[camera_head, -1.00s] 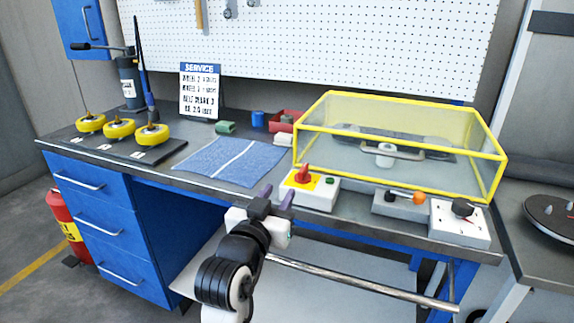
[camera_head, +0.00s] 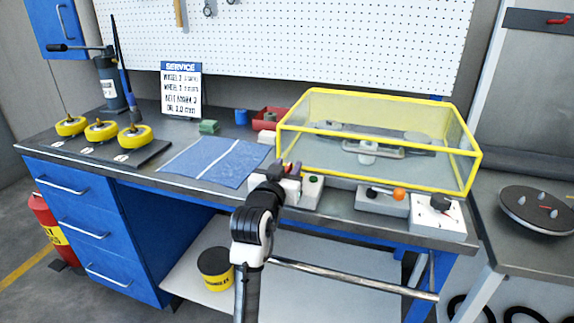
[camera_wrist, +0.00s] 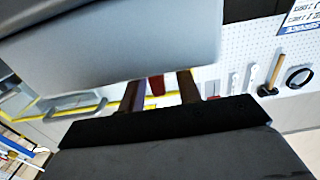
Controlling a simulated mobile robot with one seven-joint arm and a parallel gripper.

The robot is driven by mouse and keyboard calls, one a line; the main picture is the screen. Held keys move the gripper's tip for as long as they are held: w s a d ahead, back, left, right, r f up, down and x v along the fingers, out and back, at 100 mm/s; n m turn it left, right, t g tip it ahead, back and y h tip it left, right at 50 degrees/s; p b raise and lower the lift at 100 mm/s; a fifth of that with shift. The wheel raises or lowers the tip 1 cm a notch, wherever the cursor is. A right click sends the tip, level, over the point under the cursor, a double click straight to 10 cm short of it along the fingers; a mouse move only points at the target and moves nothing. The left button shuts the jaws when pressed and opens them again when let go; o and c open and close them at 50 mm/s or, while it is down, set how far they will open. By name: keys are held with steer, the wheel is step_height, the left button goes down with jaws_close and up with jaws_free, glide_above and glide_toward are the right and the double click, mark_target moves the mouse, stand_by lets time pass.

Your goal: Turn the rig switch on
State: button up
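Three control boxes stand along the bench's front edge, and I cannot tell from labels which is the rig switch. The left white box (camera_head: 308,196) has a green button (camera_head: 314,180); its red button is mostly hidden by my gripper. The middle grey box (camera_head: 382,205) has a lever with an orange knob (camera_head: 398,194). The right white box (camera_head: 438,222) has a black dial knob (camera_head: 440,202). My gripper (camera_head: 283,170) is at the left box. In the wrist view its fingers (camera_wrist: 158,92) are apart, with something red between them; contact is unclear.
A yellow-framed clear guard (camera_head: 460,170) stands just behind the boxes. A blue cloth (camera_head: 215,162) lies to the left, and yellow wheels (camera_head: 102,131) sit on a dark mat farther left. A red bin (camera_head: 268,118) is behind. A round plate (camera_head: 540,212) lies on the right table.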

steer(key=shift+w, duration=0.1)
jaws_close()
steer(key=shift+h+b, duration=0.3)
steer(key=shift+b, duration=0.05)
steer(key=m+g+h+b, duration=0.2)
steer(key=m+h+b, duration=0.1)
steer(key=h+b, duration=0.1)
steer(key=shift+f, duration=0.2)
steer(key=shift+r+m+g+h+b, duration=0.15)
steer(key=shift+m+g+h+b, duration=1.3)
steer(key=shift+m+g+h, duration=0.75)
steer(key=shift+g, duration=0.4)
jaws_free()
